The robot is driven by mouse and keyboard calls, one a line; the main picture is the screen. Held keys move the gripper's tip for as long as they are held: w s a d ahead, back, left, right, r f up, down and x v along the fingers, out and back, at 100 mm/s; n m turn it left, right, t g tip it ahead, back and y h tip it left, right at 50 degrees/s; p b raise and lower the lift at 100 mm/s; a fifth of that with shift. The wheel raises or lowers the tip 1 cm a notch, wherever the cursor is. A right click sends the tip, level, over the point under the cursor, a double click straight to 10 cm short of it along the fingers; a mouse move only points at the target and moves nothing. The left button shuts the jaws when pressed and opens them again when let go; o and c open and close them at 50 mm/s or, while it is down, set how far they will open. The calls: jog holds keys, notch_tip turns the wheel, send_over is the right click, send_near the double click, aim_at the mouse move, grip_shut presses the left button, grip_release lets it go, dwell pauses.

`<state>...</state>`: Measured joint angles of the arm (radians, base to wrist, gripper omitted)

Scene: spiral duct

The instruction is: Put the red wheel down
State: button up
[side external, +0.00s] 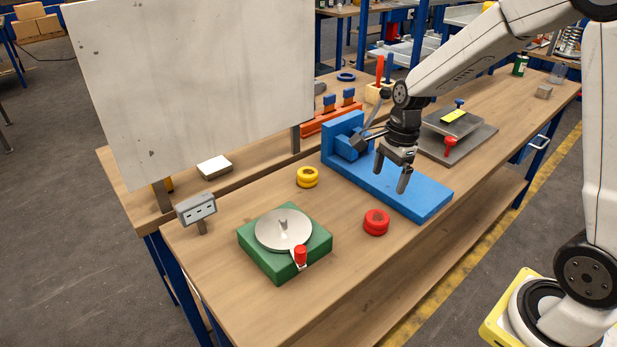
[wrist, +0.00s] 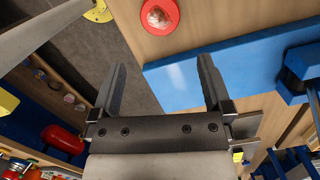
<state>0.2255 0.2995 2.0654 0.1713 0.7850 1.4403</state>
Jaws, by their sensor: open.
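The red wheel (side external: 376,222) lies flat on the wooden bench, in front of the blue fixture and to the right of the green block. It also shows at the top of the wrist view (wrist: 159,15), beyond my fingertips. My gripper (side external: 392,172) is open and empty above the blue fixture's base plate, up and to the right of the red wheel. In the wrist view my gripper's two fingers (wrist: 162,78) stand wide apart with nothing between them. My gripper is clear of the red wheel.
The blue fixture (side external: 425,200) stands beside the red wheel. A yellow wheel (side external: 307,177) lies to the left. A green block (side external: 255,250) bears a round metal plate and a red-knobbed clamp. A large grey panel (side external: 200,80) rises at left. Bare bench (side external: 340,275) lies in front.

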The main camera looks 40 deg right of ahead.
jog(key=s+a+f+n+t, duration=0.1)
jog(key=s+a+n, duration=0.2)
jog(key=n, duration=0.7)
jog(key=s+a+f+n+t+h, duration=0.1)
jog(key=s+a+n, duration=0.2)
jog(key=s+n, duration=0.3)
jog(key=n, duration=0.4)
jog(key=shift+s+a, duration=0.25)
jog(key=shift+s, duration=0.05)
